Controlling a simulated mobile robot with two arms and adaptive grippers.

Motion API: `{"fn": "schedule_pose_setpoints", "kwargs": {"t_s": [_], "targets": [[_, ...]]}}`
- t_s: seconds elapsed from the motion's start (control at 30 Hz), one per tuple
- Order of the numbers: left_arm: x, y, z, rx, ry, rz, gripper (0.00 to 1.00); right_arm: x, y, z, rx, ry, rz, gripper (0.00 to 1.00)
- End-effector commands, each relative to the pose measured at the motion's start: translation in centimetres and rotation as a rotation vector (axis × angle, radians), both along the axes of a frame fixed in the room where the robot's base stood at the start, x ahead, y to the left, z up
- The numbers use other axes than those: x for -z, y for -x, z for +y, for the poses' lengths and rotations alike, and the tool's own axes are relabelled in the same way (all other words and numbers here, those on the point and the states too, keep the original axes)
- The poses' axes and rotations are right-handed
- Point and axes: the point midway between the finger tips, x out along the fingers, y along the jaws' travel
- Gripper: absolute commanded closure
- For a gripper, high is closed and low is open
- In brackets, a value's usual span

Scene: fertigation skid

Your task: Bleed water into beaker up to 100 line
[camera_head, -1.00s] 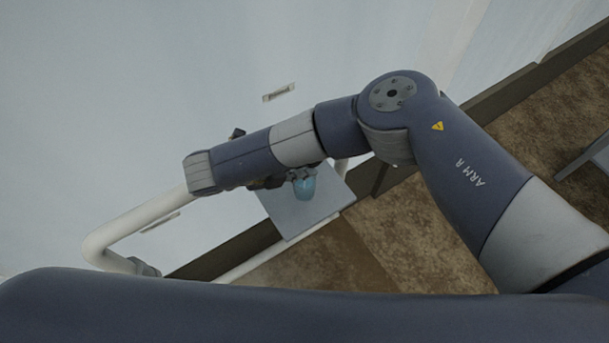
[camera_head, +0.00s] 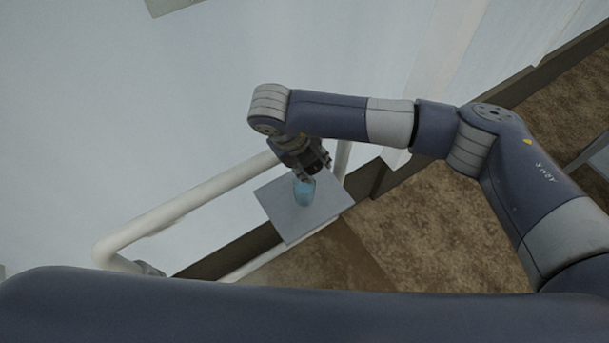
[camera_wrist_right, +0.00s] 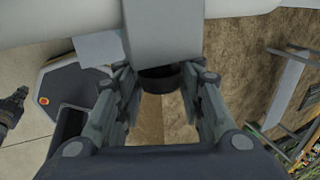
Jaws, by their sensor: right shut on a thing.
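The beaker (camera_head: 304,192) is small and bluish. It stands on a square grey plate (camera_head: 290,224) beside a white pipe; its scale and water level are too small to read. My right gripper (camera_head: 319,168) is just above the beaker in the head view and overlaps its top edge. In the right wrist view its fingers (camera_wrist_right: 165,95) lie either side of a dark round part (camera_wrist_right: 160,78) under a grey block (camera_wrist_right: 164,30) on the pipe. The gripper is shut on that part. A dark gripper, seemingly my left (camera_wrist_right: 14,103), shows at the left edge, too small to read.
The white pipe (camera_head: 190,202) bends in front of a large pale surface (camera_head: 120,100). Brown floor (camera_head: 430,225) lies open to the right of the plate. A grey stand (camera_wrist_right: 290,80) is on the right in the wrist view.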

Motion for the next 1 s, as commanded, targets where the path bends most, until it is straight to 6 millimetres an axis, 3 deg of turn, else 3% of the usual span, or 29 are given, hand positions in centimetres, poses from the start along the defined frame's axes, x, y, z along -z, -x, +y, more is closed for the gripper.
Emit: {"fn": "schedule_pose_setpoints", "kwargs": {"t_s": [0.03,0.2,0.47,0.5,0.6,1.0], "targets": [[-1.4,0.0,0.0,0.000,0.000,-0.001,1.00,-0.4,0.1,-0.5,0.011,-0.070,0.067,0.87],[-2.4,-0.1,0.0,0.000,0.000,-0.002,1.00,-0.4,-0.2,-0.5,0.004,-0.280,0.204,0.87],[-2.2,-0.1,0.0,0.000,0.000,-0.002,1.00,-0.3,-0.4,-0.4,-0.001,-0.283,0.201,0.87],[-2.2,-0.1,0.0,0.000,0.000,-0.002,1.00,-0.3,-0.4,-0.4,-0.001,-0.283,0.201,0.60],[-2.2,-0.1,0.0,0.000,0.000,-0.002,1.00,-0.3,-0.5,-0.4,0.000,-0.283,0.200,0.41],[-2.1,0.1,0.2,0.000,-0.002,0.001,1.00,-0.7,-0.6,-0.5,0.001,-0.281,0.197,0.41]]}}
